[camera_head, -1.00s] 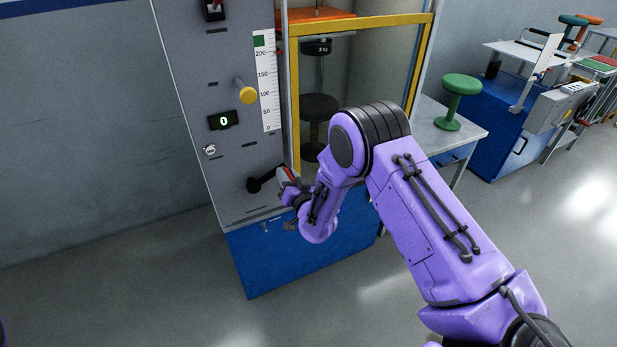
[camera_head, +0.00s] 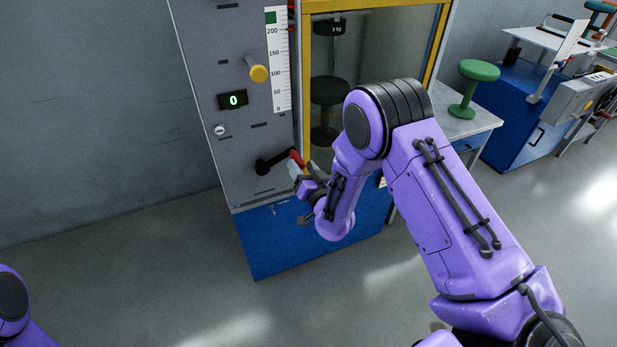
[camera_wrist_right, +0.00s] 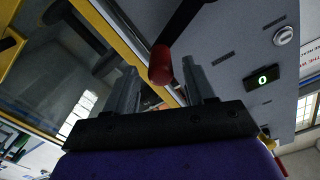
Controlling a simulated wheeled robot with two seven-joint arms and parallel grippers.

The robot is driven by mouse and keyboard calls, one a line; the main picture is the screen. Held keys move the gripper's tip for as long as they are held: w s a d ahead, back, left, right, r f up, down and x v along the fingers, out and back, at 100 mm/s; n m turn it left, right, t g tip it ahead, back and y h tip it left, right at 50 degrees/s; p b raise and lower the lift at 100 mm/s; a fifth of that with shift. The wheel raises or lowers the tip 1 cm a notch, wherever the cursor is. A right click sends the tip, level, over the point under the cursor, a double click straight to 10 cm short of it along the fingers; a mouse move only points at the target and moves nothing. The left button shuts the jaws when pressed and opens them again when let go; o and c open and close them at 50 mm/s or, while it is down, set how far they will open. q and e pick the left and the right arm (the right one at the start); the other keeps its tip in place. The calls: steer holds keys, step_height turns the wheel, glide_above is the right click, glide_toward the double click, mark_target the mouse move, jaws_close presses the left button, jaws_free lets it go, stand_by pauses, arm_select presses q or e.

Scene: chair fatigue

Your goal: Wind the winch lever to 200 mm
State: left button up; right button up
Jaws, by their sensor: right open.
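The winch lever (camera_head: 275,163) is a black crank arm low on the grey front panel, pointing right and slightly up in the head view. Its red handle (camera_head: 296,158) also shows in the right wrist view (camera_wrist_right: 161,65). My right gripper (camera_head: 303,174) is open beside the handle. In the wrist view the handle's end lies between the two spread fingers (camera_wrist_right: 160,92), with gaps to both; contact is not visible. The display (camera_head: 233,100) reads 0. The vertical scale (camera_head: 279,70) runs from 0 to 200, with a green patch near its top. My left gripper is out of view.
A yellow knob (camera_head: 257,73) sticks out above the display. The yellow-framed bay (camera_head: 306,90) right of the panel holds a dark stool (camera_head: 329,92). A green stool (camera_head: 475,75) stands on a side table. The floor at left is clear.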

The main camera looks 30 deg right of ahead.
steer(key=s, duration=0.6)
steer(key=shift+s+a+b, duration=0.25)
steer(key=shift+b, duration=0.15)
steer(key=s+d+f+g+h, duration=0.2)
steer(key=s+f+g, duration=0.6)
steer(key=s+f, duration=0.5)
steer(key=s+f+g, duration=0.3)
steer(key=s+f, duration=0.2)
steer(key=s, duration=0.5)
steer(key=s+f+m+g, duration=0.1)
steer(key=s+f+g, duration=0.2)
steer(key=s, duration=0.7)
step_height(320, 180, down, 2)
steer(key=shift+d+f+g, duration=0.2)
steer(key=shift+d+g, duration=0.2)
